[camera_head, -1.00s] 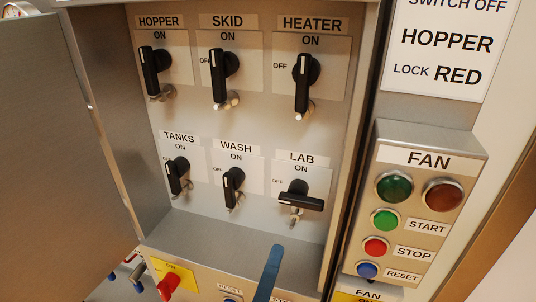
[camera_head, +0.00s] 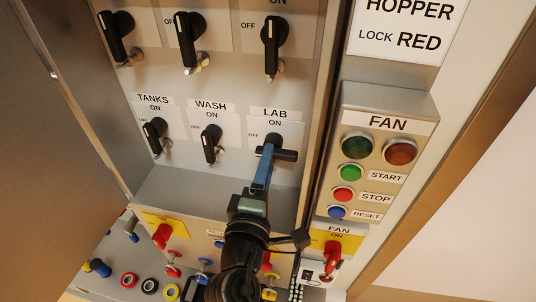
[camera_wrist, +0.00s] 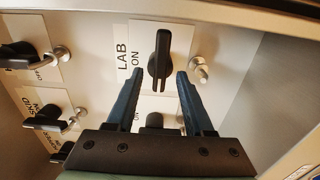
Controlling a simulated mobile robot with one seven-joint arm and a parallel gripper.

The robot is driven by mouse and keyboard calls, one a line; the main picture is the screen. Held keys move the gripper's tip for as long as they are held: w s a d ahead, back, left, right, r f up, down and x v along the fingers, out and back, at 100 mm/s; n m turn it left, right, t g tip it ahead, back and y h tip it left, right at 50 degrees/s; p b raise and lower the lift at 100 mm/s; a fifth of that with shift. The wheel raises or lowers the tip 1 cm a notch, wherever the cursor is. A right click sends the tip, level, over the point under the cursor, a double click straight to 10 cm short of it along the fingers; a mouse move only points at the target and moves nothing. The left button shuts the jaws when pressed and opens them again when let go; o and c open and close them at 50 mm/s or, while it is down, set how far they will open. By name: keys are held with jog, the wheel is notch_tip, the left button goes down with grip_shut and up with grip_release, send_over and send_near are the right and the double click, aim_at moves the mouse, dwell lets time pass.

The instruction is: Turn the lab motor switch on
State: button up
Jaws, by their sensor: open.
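The lab motor switch (camera_head: 286,155) is a black rotary handle under the LAB label, with ON marked above it and OFF to its left. Its handle lies about level across the plate, not toward the ON mark. In the wrist view the switch (camera_wrist: 160,58) shows between the fingertips. My gripper (camera_head: 266,152) has blue fingers and reaches up to the switch from below, covering part of it in the head view. In the wrist view my gripper (camera_wrist: 160,73) is open, with a finger on each side of the handle. Contact with the handle cannot be told.
The wash switch (camera_head: 211,143) and tanks switch (camera_head: 154,134) are left of the lab switch, with more switches above. A metal pin (camera_wrist: 200,70) stands beside the lab handle. The fan box (camera_head: 385,165) is at right, and the cabinet door (camera_head: 45,130) at left.

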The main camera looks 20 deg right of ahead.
jog(key=shift+w+d, duration=0.35)
jog(key=shift+w, duration=0.15)
grip_shut()
